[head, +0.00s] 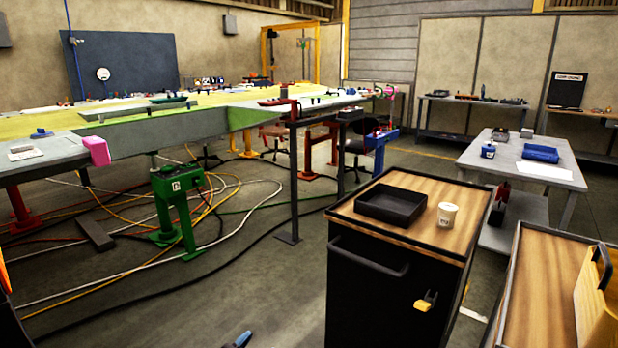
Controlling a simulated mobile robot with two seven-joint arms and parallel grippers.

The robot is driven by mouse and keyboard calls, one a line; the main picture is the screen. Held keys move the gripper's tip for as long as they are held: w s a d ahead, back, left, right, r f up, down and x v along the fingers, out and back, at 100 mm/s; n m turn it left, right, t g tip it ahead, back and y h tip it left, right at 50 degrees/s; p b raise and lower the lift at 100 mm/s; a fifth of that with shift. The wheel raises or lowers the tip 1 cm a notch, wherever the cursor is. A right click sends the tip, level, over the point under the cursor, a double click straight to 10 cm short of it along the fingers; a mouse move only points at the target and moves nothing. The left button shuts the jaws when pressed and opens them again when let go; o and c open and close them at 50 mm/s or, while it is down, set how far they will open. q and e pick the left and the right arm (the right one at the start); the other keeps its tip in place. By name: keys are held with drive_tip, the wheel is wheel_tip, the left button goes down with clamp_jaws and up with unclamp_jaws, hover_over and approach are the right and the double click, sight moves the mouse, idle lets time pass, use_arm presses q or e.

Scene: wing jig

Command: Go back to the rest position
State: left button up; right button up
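Neither of my grippers can be made out in the head view. The long wing jig (190,135), with a yellow-green and grey top, stands on coloured supports at the left and middle. A black cart (390,285) with a wooden top stands in front, right of the middle. An empty-looking black tray (391,206) and a white cup (447,215) sit apart on its top.
Hoses and cables (130,235) lie across the floor under the jig. A second wooden-topped cart (535,285) holds a yellow object (597,305) at the right edge. A grey table (520,165) stands behind.

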use_arm(q)
drive_tip(key=s+a+f+n+g+y+p, duration=0.1)
drive_tip(key=s+a+f, duration=0.3)
drive_tip(key=s, duration=0.5)
drive_tip(key=s+a+f+n+g+y+p, duration=0.1)
drive_tip(key=s+a+f+n+y, duration=0.2)
drive_tip(key=s+a, duration=0.4)
drive_tip(key=s+a+f+n+g+y+p, duration=0.1)
drive_tip(key=s+a, duration=0.5)
drive_tip(key=s, duration=0.6)
wheel_tip(320, 180, down, 4)
drive_tip(key=shift+s+r+n+g+y, duration=0.15)
drive_tip(key=shift+s+n+g+y, duration=0.15)
drive_tip(key=shift+n+g+y, duration=0.5)
use_arm(e)
drive_tip(key=shift+t, duration=0.3)
wheel_tip(320, 180, up, 4)
drive_tip(key=shift+w+d+r, duration=0.1)
use_arm(q)
drive_tip(key=shift+t, duration=0.3)
use_arm(e)
drive_tip(key=shift+w+r, duration=0.2)
drive_tip(key=shift+w, duration=0.2)
drive_tip(key=shift+s+f, duration=0.2)
drive_tip(key=shift+s, duration=0.2)
